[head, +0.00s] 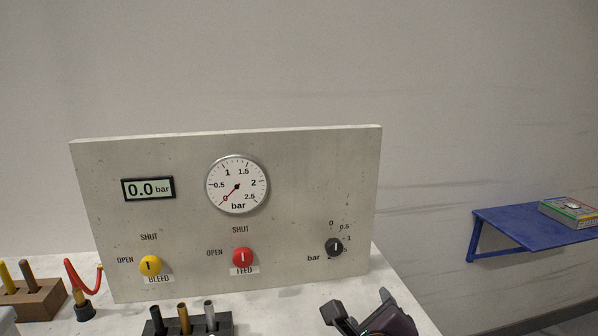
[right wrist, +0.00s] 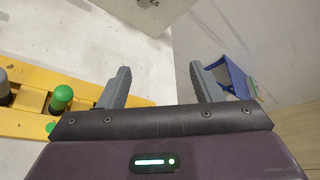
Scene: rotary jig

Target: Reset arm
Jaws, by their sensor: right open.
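My right gripper (head: 360,312) is at the bottom of the head view, in front of the right part of the panel. Its two grey fingers also show in the right wrist view (right wrist: 160,88), spread apart with nothing between them. The grey panel (head: 300,200) stands upright on a white table. It carries a yellow BLEED knob (head: 151,265), a red FEED knob (head: 243,258) and a black bar knob (head: 334,247). My left gripper is not in view.
A dark block (head: 224,325) with several pegs stands before the panel. A blue shelf (head: 505,222) is at the right. A yellow rack (right wrist: 30,124) with a green-topped piece lies left of my right gripper.

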